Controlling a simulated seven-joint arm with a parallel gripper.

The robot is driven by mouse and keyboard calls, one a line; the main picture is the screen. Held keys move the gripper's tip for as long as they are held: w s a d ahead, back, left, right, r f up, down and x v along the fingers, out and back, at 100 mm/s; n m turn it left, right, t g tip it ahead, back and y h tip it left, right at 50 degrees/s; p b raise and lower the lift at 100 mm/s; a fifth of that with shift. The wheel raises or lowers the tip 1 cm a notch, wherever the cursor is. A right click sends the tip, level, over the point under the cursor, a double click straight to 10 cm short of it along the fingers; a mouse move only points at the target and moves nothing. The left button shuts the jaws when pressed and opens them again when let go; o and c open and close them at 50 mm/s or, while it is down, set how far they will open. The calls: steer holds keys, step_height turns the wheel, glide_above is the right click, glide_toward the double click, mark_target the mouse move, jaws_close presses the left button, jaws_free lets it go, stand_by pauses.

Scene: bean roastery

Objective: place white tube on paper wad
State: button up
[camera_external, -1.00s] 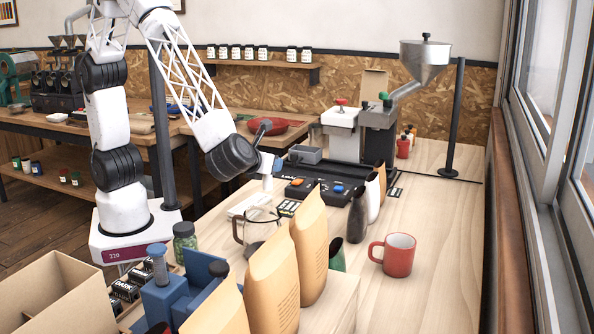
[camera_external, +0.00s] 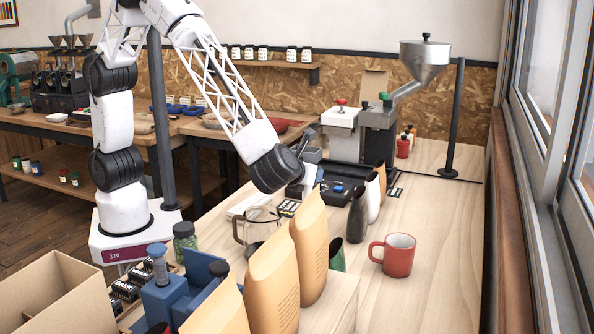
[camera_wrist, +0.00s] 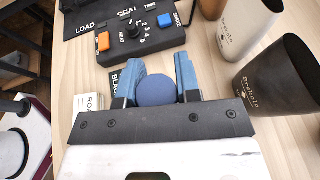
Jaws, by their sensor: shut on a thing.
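My gripper (camera_wrist: 158,78) is shut on a round blue thing (camera_wrist: 157,91) between its two blue fingers in the wrist view. Only its rounded end shows, so I cannot tell whether it is part of a white tube. In the external view my gripper (camera_external: 306,187) is over the table beside the black control box, and what it holds is not clear. An open-topped, pale upright container (camera_wrist: 250,25) stands right of the fingers; it also shows in the external view (camera_external: 373,197). I cannot make out a paper wad in either view.
The black control box (camera_wrist: 128,35) with orange and blue buttons lies beyond the fingers. A dark open container (camera_wrist: 283,85) stands at right. Tan bags (camera_external: 310,245), a glass jug (camera_external: 258,228) and a red mug (camera_external: 397,255) stand nearer.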

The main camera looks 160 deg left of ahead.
steer(key=shift+f, duration=0.1)
steer(key=shift+f, duration=1.7)
steer(key=shift+f, duration=0.1)
steer(key=o, duration=0.9)
steer(key=shift+d+r, duration=0.1)
steer(key=shift+r, duration=0.1)
steer(key=shift+v, duration=5.9)
steer(key=shift+d, duration=0.1)
